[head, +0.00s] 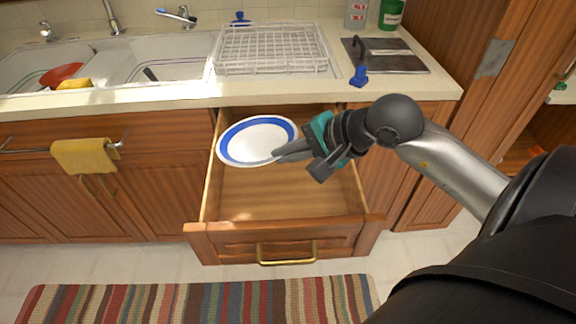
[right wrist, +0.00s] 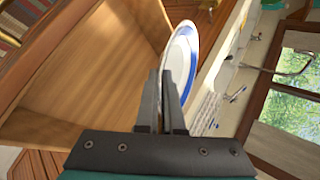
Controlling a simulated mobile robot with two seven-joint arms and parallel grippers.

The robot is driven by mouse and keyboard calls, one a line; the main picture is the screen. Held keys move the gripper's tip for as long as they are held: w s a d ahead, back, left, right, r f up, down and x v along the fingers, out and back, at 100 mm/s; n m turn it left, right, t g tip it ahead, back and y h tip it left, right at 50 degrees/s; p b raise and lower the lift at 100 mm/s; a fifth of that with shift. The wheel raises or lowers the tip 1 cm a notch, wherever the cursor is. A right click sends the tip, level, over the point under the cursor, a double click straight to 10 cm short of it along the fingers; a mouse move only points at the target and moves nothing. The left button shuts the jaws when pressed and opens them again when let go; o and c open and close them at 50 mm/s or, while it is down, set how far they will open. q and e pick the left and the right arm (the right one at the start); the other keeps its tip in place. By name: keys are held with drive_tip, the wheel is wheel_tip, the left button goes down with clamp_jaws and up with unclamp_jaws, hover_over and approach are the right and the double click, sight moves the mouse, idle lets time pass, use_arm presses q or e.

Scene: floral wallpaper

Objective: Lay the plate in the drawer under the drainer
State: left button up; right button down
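A white plate with a blue rim (head: 257,140) is over the back part of the open wooden drawer (head: 280,195), tilted. My right gripper (head: 285,153) is shut on the plate's near right edge. In the right wrist view the plate (right wrist: 181,60) stands edge-on between the fingers (right wrist: 161,100), with the drawer's bare floor (right wrist: 90,70) beside it. Whether the plate touches the drawer floor I cannot tell. The white wire drainer (head: 275,50) sits on the counter above the drawer. My left gripper is not in view.
The counter edge (head: 150,100) overhangs the drawer's back. A double sink (head: 150,60) is at the left, and a yellow towel (head: 85,155) hangs below it. A blue-handled tool (head: 359,76) lies right of the drainer. A striped rug (head: 200,305) lies in front. The drawer's front half is empty.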

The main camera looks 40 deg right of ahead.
use_arm(q)
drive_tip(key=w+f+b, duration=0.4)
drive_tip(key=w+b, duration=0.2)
drive_tip(key=b, duration=0.1)
use_arm(e)
drive_tip(key=w+d+r+m+h, duration=0.1)
drive_tip(key=w+d+r+m, duration=0.15)
drive_tip(key=d, duration=0.25)
drive_tip(key=shift+s+d+f+b, duration=0.15)
drive_tip(key=shift+f+b, duration=1.4)
drive_tip(key=shift+f, duration=3.2)
drive_tip(key=shift+s+a+f+b, duration=0.15)
drive_tip(key=shift+f+b, duration=1.35)
drive_tip(key=shift+f, duration=3.25)
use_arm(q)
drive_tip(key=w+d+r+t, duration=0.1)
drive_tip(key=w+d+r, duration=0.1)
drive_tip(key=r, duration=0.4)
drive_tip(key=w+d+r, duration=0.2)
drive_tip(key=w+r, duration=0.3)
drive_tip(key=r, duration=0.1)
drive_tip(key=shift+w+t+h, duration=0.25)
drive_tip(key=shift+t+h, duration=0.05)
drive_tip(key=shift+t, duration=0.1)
use_arm(e)
drive_tip(key=shift+d+f, duration=0.1)
drive_tip(key=shift+f, duration=0.25)
